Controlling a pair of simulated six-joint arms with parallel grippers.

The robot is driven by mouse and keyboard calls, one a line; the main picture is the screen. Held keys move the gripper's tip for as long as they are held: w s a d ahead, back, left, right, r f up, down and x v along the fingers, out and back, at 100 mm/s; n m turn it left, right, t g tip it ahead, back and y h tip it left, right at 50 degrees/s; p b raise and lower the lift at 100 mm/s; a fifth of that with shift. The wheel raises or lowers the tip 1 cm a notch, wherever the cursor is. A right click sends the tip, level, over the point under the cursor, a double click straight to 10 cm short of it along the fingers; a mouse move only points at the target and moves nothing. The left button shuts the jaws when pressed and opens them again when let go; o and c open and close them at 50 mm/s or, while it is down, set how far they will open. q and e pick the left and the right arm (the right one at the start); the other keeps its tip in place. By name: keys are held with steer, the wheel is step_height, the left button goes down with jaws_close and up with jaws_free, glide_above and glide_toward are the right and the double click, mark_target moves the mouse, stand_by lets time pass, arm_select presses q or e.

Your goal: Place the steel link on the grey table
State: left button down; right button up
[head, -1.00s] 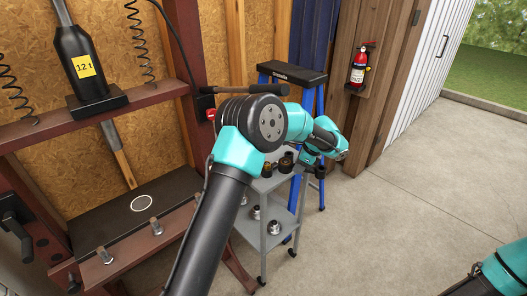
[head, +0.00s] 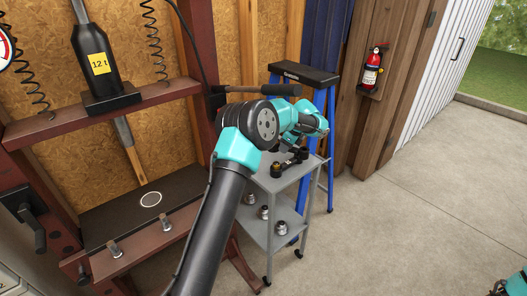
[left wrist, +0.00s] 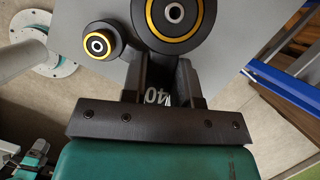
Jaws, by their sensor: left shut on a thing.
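My left gripper (left wrist: 168,82) is shut on a narrow piece over the grey table in the left wrist view. I take the piece to be the steel link (left wrist: 165,97), mostly hidden by the fingers. The grey table (head: 281,184) is a small shelved stand, and it shows as a grey surface in the left wrist view (left wrist: 230,45). In the head view my left arm partly covers its top. I cannot tell whether the held piece touches the table. My right gripper is not in view.
Several metal parts sit on the table's lower shelf (head: 262,228). A blue ladder (head: 330,140) stands behind. A red press frame (head: 120,110) is at left.

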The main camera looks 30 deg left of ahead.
arm_select(q)
steer(key=r, duration=0.1)
glide_above(264, 158)
stand_by(0.4)
steer(key=shift+f, duration=1.25)
steer(key=shift+f, duration=2.7)
steer(key=shift+f, duration=0.15)
steer(key=c, duration=0.9)
jaws_free()
steer(key=shift+f, duration=0.1)
